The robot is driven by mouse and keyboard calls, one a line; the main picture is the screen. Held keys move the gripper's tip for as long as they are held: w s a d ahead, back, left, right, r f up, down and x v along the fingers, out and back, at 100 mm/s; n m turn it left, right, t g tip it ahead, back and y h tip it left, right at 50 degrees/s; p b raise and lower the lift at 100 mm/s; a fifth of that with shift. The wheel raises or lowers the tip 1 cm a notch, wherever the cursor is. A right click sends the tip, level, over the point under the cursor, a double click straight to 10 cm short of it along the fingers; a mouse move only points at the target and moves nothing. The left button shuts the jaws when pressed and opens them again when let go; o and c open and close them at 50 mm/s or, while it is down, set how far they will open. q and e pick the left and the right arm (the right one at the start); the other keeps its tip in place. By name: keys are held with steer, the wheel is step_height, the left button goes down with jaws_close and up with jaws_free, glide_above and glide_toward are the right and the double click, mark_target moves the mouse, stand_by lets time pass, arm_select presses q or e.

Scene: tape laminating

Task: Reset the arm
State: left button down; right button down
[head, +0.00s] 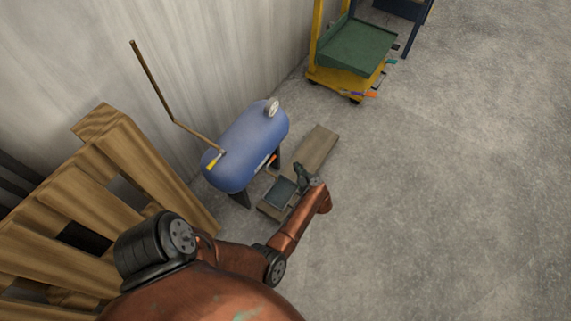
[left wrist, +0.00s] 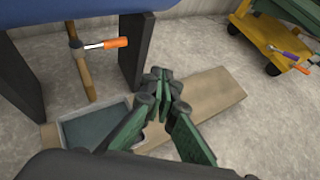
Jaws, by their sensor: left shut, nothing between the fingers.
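My left arm reaches out from the bottom of the head view, and its gripper (head: 308,178) is above a wooden board on the floor, beside a blue tank. In the left wrist view the left gripper (left wrist: 162,82) is shut, its green fingers meeting with nothing between them. The wooden board (left wrist: 215,90) lies under and beyond the fingers. A shallow grey tray (left wrist: 95,126) sits at the left end of the board and also shows in the head view (head: 281,191). My right gripper is in neither view.
The blue tank (head: 247,148) stands on dark legs by the wall. Wooden pallets (head: 130,160) lean at the left. A yellow cart (head: 335,79) stands at the back. The concrete floor at right is clear.

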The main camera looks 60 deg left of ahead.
arm_select(q)
steer(key=shift+w+d+r, duration=0.25)
steer(key=shift+d+r, duration=0.05)
steer(key=shift+d, duration=0.3)
steer(key=shift+w+d+r, duration=0.25)
steer(key=shift+d+r, duration=0.05)
steer(key=shift+d, duration=0.25)
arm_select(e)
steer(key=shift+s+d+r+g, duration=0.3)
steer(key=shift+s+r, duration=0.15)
